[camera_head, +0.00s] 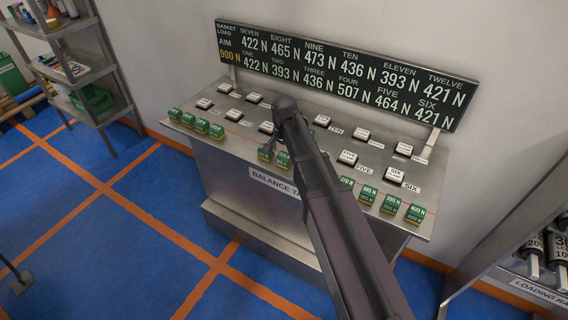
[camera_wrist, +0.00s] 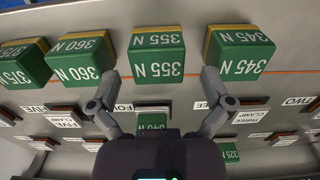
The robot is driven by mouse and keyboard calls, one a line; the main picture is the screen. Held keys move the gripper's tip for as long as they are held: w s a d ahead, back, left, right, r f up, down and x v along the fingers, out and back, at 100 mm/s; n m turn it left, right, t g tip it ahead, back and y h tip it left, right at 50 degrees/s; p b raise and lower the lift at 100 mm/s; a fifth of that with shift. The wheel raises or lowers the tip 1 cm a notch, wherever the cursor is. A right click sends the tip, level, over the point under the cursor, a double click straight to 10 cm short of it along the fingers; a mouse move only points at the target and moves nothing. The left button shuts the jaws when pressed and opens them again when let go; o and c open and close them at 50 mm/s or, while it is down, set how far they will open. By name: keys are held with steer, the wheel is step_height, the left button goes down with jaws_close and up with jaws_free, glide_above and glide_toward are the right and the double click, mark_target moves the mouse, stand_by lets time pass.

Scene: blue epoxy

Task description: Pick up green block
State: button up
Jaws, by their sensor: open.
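Several green blocks with yellow edges and white newton labels stand along the front edge of the balance table (camera_head: 235,160). In the wrist view, my gripper (camera_wrist: 160,76) is open, its two fingers spread towards either side of the 355 N green block (camera_wrist: 157,52). Nothing is held. The 345 N block (camera_wrist: 240,52) is to its right; the 360 N block (camera_wrist: 80,60) and 375 N block (camera_wrist: 22,64) are to its left. Another block, 340 N (camera_wrist: 152,121), shows nearer my palm, partly hidden. In the head view my arm hides part of the row; a green block (camera_head: 282,160) shows beside it.
Labelled clamps (camera_head: 347,158) stand in rows behind the blocks. A black load display (camera_head: 340,75) rises at the table's back. Shelves (camera_head: 75,70) stand at the left and a loading rack (camera_head: 535,290) at the right. The blue floor on the left is mostly clear.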

mark_target(284, 156)
steer(key=shift+s+f+b, duration=0.1)
steer(key=shift+f+b, duration=1.3)
steer(key=shift+f, duration=0.3)
steer(key=c, duration=1.1)
